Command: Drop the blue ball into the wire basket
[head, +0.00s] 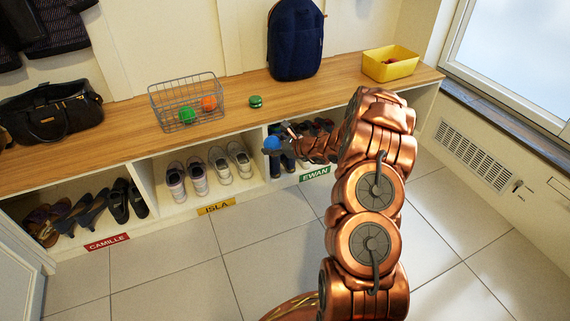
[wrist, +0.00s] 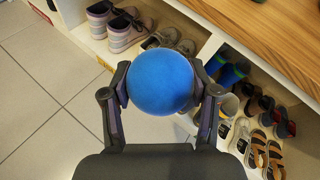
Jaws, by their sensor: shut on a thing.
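The blue ball (wrist: 160,82) is held between the two fingers of my gripper (wrist: 162,88), which is shut on it. In the head view the ball (head: 272,144) shows at the tip of my gripper (head: 284,146), in front of the Ewan cubby and a little below the bench top. The wire basket (head: 188,103) stands on the wooden bench top, up and to the left of my gripper. A green ball and an orange ball lie inside it.
A green round thing (head: 255,102) sits on the bench right of the basket. A blue backpack (head: 296,40), a yellow bin (head: 390,64) and a black handbag (head: 50,112) also stand on the bench (head: 130,125). Shoes fill the cubbies below. The tiled floor in front is clear.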

